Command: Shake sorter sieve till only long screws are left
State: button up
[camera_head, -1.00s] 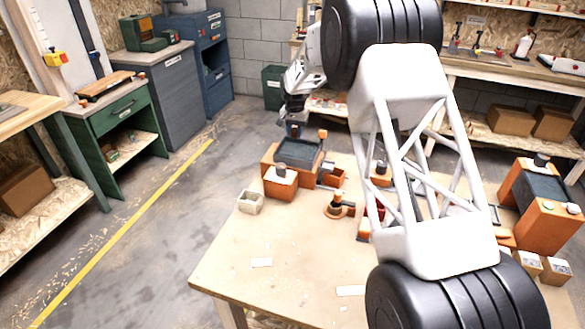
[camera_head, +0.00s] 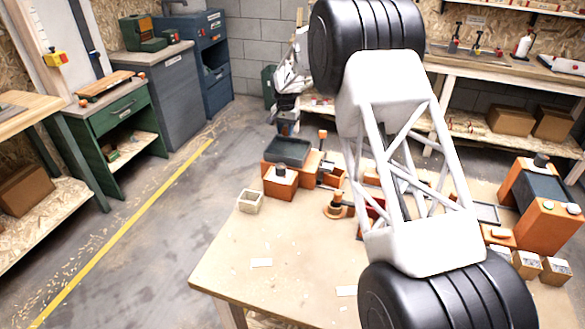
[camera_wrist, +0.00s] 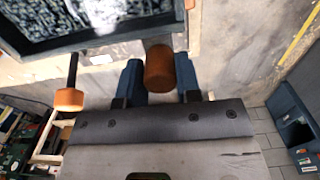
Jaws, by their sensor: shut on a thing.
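In the head view my gripper (camera_head: 287,126) is small, just behind the tray. An orange knob on a dark stem (camera_wrist: 69,99) stands beside the tray.
A small pale open bin (camera_head: 249,201) stands left of the base. A second orange unit with a dark top (camera_head: 540,200) and small boxes (camera_head: 540,266) are at the right. My white arm link hides part of the table's middle. The front left tabletop is mostly clear.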

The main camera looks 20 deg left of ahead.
jog(key=shift+d, duration=0.1)
dwell(0.3)
jog(key=shift+d, duration=1.65)
jog(key=shift+a, duration=1.8)
jog(key=shift+d, duration=1.8)
jog(key=o, duration=0.7)
